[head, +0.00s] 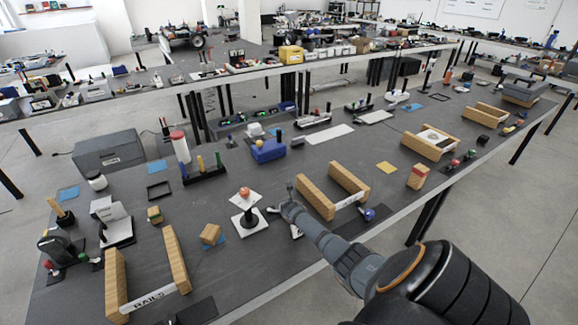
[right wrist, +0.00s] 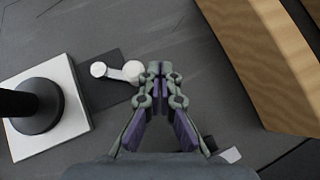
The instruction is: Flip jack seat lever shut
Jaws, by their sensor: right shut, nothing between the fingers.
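The jack seat (head: 248,221) has a white square base, a black post and a tilted white plate with an orange ball on top. In the right wrist view its white base (right wrist: 70,125) and black post fill the left side. A small white lever with rounded ends (right wrist: 115,71) lies on a dark plate beside the base; it also shows in the head view (head: 272,209). My right gripper (right wrist: 160,70) is shut and empty, its fingertips just right of the lever; whether they touch it I cannot tell. It shows small in the head view (head: 290,190). My left gripper is not in view.
Wooden rails (head: 315,197) stand close to the right of my right gripper and also show in the right wrist view (right wrist: 262,60). A small wooden block (head: 211,234) lies left of the jack. More rails (head: 175,258) stand at the front left.

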